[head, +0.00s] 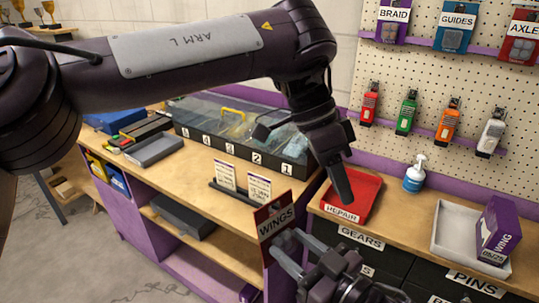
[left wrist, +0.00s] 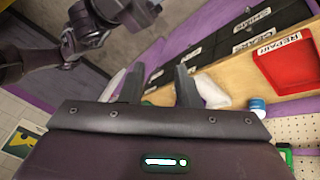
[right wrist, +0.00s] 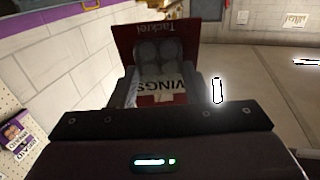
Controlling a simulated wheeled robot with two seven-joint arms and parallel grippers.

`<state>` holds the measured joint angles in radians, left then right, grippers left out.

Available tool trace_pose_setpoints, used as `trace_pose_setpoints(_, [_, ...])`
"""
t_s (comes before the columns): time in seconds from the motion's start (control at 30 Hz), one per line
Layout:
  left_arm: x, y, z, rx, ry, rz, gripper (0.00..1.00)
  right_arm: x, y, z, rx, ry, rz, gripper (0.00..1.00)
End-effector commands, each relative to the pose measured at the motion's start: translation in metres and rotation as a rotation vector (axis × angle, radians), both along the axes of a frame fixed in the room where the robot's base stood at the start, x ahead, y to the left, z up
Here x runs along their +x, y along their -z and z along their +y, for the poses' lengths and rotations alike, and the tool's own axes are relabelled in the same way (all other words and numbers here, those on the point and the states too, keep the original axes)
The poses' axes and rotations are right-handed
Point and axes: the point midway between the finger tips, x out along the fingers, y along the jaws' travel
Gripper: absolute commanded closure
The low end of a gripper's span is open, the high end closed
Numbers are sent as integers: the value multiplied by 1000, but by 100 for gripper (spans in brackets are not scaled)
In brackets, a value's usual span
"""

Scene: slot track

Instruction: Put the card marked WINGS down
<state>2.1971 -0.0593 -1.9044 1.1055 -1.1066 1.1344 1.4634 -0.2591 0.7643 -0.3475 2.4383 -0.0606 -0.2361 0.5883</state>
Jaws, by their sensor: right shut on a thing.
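The card marked WINGS (head: 273,222) is a dark red card with a white label, held upright and slightly tilted in front of the bench. My right gripper (head: 284,251) is shut on its lower part. My left gripper (head: 303,166) is open and empty, above the bench near the red REPAIR tray (head: 366,190). Its two fingers also show apart in the left wrist view (left wrist: 158,75).
A grey tray (head: 447,222) with a purple WING box (head: 497,228) and a blue bottle (head: 414,176) stand right. A numbered clear-lidded case (head: 205,108) stands behind two small cards.

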Motion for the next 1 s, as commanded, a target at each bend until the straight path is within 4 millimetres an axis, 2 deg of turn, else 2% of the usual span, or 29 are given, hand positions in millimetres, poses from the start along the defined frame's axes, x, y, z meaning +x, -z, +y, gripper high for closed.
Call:
trace_pose_setpoints(0.03, [5,-6,21,94,-95,-4,71,0,0,0,0,0,0,76])
trace_pose_setpoints(0.1, [10,-13,49,204,-235,4,71,0,0,0,0,0,0,76])
trace_pose_setpoints(0.2, [15,-25,80,312,-409,11,71,0,0,0,0,0,0,76])
trace_pose_setpoints(0.33, [17,-36,104,384,-556,16,71,0,0,0,0,0,0,76])
trace_pose_setpoints(0.47, [18,-36,113,408,-610,22,71,0,0,0,0,0,0,76])
trace_pose_setpoints(0.57, [16,-26,113,411,-613,26,71,0,0,0,0,0,0,76])
trace_pose_setpoints(1.0, [3,52,103,407,-609,23,71,0,0,0,1,0,-1,76])
